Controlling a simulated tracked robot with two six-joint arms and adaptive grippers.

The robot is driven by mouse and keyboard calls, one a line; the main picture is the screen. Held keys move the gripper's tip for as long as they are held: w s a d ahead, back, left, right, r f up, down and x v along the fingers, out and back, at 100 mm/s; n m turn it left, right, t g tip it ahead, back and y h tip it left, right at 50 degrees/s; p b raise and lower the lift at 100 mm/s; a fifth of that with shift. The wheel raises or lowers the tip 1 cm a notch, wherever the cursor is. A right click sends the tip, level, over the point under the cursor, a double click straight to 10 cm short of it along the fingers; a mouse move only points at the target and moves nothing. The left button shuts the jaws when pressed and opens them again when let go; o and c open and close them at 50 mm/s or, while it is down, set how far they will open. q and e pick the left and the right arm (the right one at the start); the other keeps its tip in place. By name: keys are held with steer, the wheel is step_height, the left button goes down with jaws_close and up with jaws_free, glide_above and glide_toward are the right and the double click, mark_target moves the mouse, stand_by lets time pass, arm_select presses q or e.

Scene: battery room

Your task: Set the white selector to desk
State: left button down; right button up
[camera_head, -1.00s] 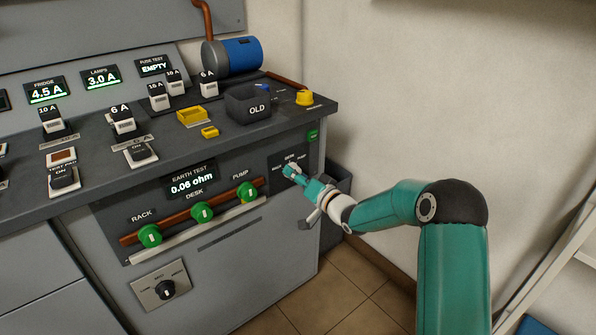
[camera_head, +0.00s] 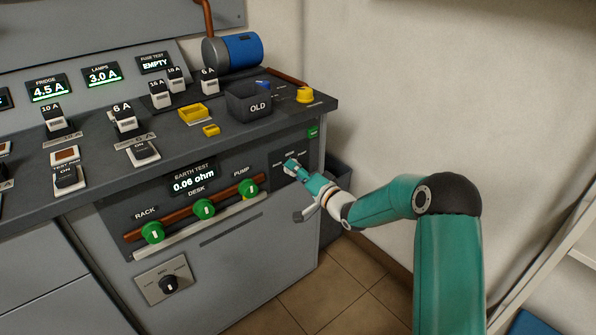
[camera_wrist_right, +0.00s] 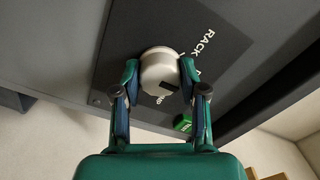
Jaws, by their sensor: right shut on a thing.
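The white selector (camera_wrist_right: 160,74) is a round knob on a dark plate (camera_wrist_right: 205,50) in the right wrist view. The plate carries the word RACK and other lettering partly hidden by the knob and fingers. My right gripper (camera_wrist_right: 160,80) is shut on the selector, one finger on each side of it. In the head view the right gripper (camera_head: 294,167) reaches the plate at the right end of the cabinet front and mostly covers the knob. Which label the selector points to cannot be told. My left gripper is not in view.
The earth test display (camera_head: 193,181) reads 0.06 ohm. A black selector (camera_head: 168,283) is lower down. A dark bin (camera_head: 337,185) stands beside the cabinet.

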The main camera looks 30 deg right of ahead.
steer(key=shift+d, duration=0.2)
steer(key=o, duration=1.1)
steer(key=shift+o, duration=0.2)
steer(key=shift+a, duration=0.1)
steer(key=s+d, duration=0.1)
steer(key=s, duration=1.1)
steer(key=shift+f, duration=0.1)
